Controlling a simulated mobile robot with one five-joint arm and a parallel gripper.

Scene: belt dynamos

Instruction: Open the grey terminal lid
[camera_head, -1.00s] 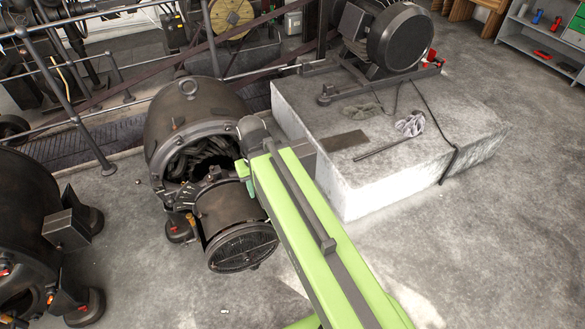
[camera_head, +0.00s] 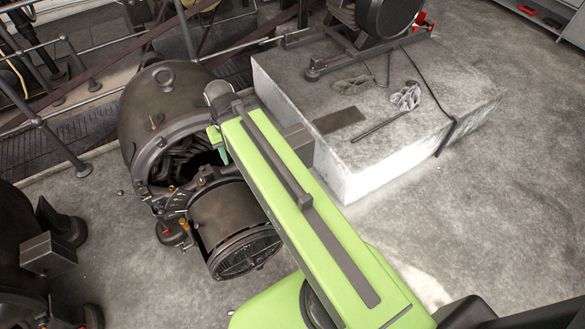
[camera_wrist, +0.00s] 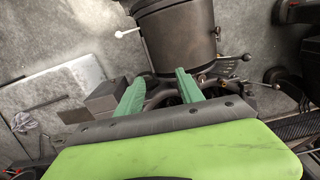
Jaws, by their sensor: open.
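A dark dynamo (camera_head: 140,112) with an open end stands at the middle left, a round cylinder part (camera_head: 235,220) jutting from it. A plain grey box (camera_head: 295,137), likely with the terminal lid, shows to the right of my arm, partly hidden by it. In the wrist view the grey box (camera_wrist: 103,98) lies just left of my left finger, apart from the space between the fingers; I cannot make out a lid seam. My gripper (camera_wrist: 159,78) is open, its green fingers apart over the dynamo's end, with nothing held. In the head view my gripper (camera_head: 217,146) is partly hidden.
A pale stone block (camera_head: 360,175) stands close on the right, bearing a flat plate (camera_head: 338,120), a rod, a rag (camera_head: 405,97) and a cable. A second dynamo with a similar grey box (camera_head: 48,252) is at the left. Railings run behind. Floor is clear at the right.

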